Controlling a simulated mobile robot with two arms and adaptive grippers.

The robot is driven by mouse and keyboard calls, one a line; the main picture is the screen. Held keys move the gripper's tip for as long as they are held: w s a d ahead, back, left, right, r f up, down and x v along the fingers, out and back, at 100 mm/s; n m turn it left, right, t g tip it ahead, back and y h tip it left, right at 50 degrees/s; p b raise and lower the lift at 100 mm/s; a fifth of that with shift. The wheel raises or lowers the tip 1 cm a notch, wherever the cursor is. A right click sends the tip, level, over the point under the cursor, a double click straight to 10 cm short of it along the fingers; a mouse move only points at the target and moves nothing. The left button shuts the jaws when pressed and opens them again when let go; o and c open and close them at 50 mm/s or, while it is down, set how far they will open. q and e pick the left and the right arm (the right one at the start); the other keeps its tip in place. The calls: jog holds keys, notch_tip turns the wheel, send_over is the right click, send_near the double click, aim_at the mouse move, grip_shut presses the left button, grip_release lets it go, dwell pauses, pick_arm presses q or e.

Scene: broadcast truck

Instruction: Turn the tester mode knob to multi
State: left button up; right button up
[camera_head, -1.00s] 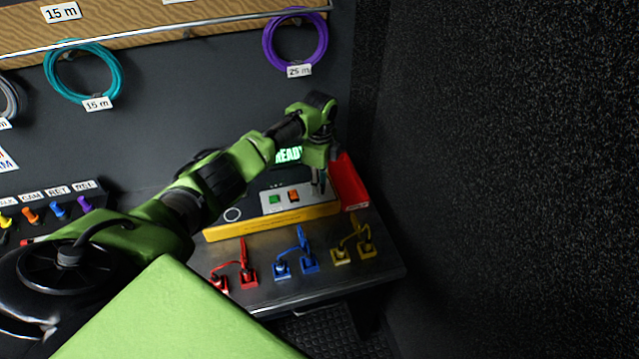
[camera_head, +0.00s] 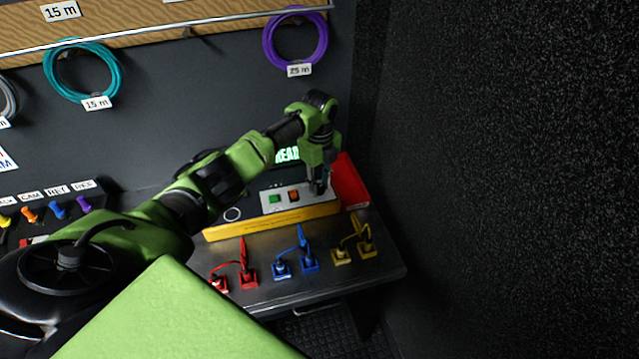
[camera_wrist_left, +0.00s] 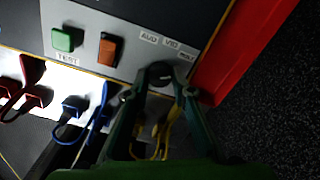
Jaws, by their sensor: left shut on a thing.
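The tester (camera_head: 275,224) is a yellow-edged box on the metal bench, with a lit green screen (camera_head: 287,155) partly hidden behind my left arm. Its light panel carries a green button (camera_wrist_left: 64,39), an orange button (camera_wrist_left: 108,49) and the dark round mode knob (camera_wrist_left: 158,76). Labels reading AUD, VID and MULT (camera_wrist_left: 185,55) curve above the knob. My left gripper (camera_head: 319,190) points down at the panel's right end. In the left wrist view its fingers (camera_wrist_left: 160,90) are shut on the knob, one on each side. The knob's pointer direction is hard to tell. My right gripper is out of view.
A red bin (camera_head: 351,185) stands close to the tester's right side. Red (camera_head: 248,277), blue (camera_head: 309,264) and yellow (camera_head: 364,248) plugs with leads stand along the bench front. Coiled cables, one purple (camera_head: 295,38), hang on the back wall.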

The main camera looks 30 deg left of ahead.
aim_at(320, 188)
pick_arm(q)
jog(key=o, duration=1.1)
jog(key=shift+c, duration=0.2)
jog(key=shift+o, duration=0.2)
notch_tip(320, 188, up, 12)
